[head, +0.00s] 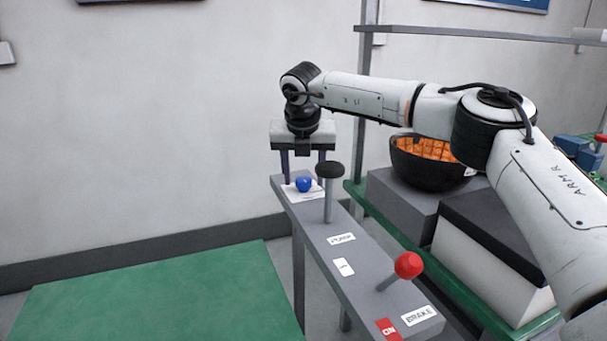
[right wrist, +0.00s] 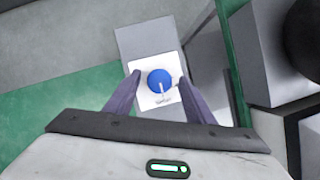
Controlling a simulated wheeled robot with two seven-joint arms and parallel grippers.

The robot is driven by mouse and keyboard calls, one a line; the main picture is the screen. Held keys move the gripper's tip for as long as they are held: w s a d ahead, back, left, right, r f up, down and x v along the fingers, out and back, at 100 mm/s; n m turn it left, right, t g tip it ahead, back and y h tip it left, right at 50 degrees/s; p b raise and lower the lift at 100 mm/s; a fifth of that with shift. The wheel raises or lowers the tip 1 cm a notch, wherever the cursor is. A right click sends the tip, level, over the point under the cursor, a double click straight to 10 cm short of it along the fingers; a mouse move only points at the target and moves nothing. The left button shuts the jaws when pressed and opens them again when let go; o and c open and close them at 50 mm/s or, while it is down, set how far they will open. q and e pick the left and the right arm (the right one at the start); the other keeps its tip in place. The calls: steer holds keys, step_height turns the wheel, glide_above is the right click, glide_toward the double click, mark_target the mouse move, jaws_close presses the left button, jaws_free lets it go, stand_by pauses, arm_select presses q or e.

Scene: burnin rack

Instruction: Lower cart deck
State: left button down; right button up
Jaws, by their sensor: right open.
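A blue round knob (head: 304,184) sits on a white plate at the far end of a grey control rail (head: 365,275). My right gripper (head: 303,168) points down over it, with its two fingers apart and nothing between them but the view of the knob. In the right wrist view the blue knob (right wrist: 159,82) and its white plate show between the open fingertips (right wrist: 160,76); I cannot tell whether they touch. A flat green deck (head: 160,295) lies at the lower left and may be the cart deck. My left gripper is out of view.
A black-topped post (head: 329,172) stands on the rail just right of my right gripper. A red-ball lever (head: 408,265) stands nearer, by a BRAKE label (head: 419,315). A black bowl of orange pieces (head: 432,172) and grey boxes sit to the right.

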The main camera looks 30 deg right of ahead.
steer(key=c, duration=1)
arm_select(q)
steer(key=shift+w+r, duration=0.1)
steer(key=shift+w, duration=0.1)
